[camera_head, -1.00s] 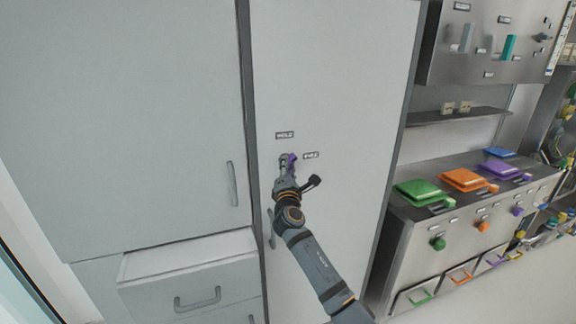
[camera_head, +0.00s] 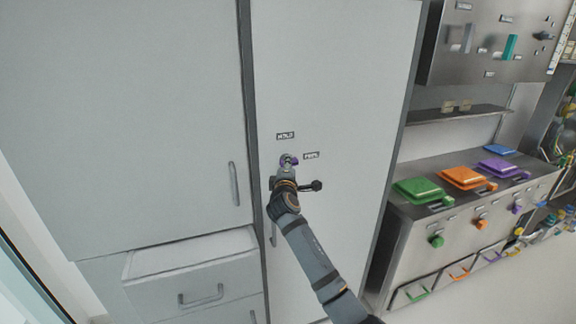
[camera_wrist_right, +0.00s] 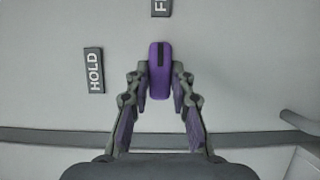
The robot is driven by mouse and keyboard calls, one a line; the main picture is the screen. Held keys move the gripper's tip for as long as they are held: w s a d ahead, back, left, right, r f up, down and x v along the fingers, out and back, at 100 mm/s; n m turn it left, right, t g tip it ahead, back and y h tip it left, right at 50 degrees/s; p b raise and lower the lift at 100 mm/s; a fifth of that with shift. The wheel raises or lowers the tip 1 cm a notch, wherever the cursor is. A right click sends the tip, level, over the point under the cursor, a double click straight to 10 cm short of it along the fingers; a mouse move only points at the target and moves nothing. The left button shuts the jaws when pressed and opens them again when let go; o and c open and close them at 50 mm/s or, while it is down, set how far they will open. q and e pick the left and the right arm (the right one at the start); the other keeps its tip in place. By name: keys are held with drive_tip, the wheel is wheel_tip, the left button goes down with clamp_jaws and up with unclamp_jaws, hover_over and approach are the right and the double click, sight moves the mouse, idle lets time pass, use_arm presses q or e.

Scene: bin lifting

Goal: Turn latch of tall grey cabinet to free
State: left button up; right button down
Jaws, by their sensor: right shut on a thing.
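The tall grey cabinet (camera_head: 345,90) has a purple latch (camera_head: 294,160) on its door. In the right wrist view the latch (camera_wrist_right: 159,62) has a dark line along it and points at a partly cut-off label starting with F (camera_wrist_right: 160,6). The HOLD label (camera_wrist_right: 93,70) lies to its left there. In the head view, HOLD (camera_head: 285,135) is above the latch and the other label (camera_head: 311,155) is to its right. My right gripper (camera_wrist_right: 160,88) is shut on the latch, one finger on each side. My left gripper is not in view.
The cabinet's bar handle (camera_head: 272,235) is below the latch, partly behind my arm. A wider cabinet (camera_head: 120,110) with a drawer (camera_head: 190,270) stands to the left. A steel bench (camera_head: 480,210) with green, orange and purple lids stands to the right.

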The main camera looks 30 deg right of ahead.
idle(0.4)
drive_tip(key=c, duration=1.2)
unclamp_jaws()
drive_tip(key=shift+o, duration=0.2)
drive_tip(key=v, duration=1.2)
